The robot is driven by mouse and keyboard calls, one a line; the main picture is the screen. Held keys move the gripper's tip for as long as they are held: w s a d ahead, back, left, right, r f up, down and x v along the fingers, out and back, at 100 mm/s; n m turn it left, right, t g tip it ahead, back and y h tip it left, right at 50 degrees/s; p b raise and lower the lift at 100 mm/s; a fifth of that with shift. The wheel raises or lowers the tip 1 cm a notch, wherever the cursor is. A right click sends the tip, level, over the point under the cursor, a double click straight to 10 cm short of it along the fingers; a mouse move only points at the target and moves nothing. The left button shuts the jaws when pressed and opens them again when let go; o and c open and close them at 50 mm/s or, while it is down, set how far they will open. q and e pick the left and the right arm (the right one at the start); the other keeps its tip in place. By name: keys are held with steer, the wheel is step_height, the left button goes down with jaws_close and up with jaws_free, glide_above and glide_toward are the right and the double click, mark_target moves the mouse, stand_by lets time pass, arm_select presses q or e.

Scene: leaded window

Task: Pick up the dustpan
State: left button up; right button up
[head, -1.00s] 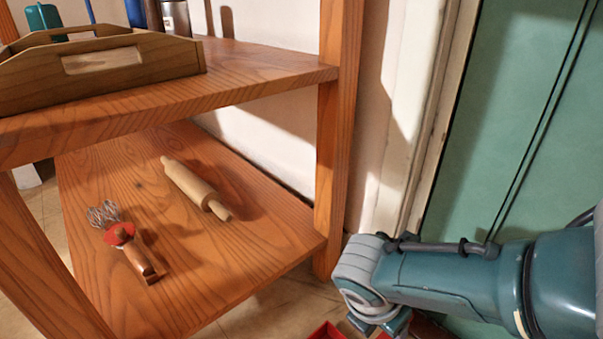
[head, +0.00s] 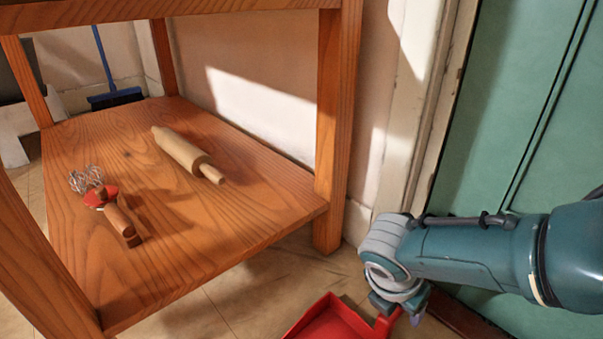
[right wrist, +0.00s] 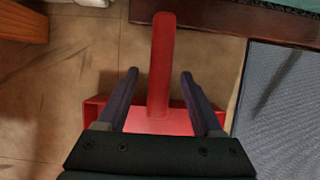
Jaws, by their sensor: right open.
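The red dustpan (head: 333,322) lies on the tiled floor at the bottom of the head view, to the right of the shelf unit and partly cut off by the picture's edge. In the right wrist view, its red handle (right wrist: 161,65) runs up between the two fingers, with the pan below and partly hidden by the gripper. My right gripper (right wrist: 158,75) is open, with one finger on each side of the handle and a gap on both sides. In the head view my right gripper (head: 398,308) hangs over the dustpan's right end. My left gripper is not in view.
A wooden shelf unit (head: 110,160) stands at left, with a rolling pin (head: 183,152) and a red-and-wood whisk tool (head: 108,203) on its lower board. A green door (head: 500,120) is behind my right arm. A grey mat (right wrist: 280,110) lies at right. A blue broom (head: 115,97) stands behind.

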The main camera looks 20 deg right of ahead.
steer(key=shift+d, duration=0.1)
steer(key=shift+c, duration=0.4)
jaws_close()
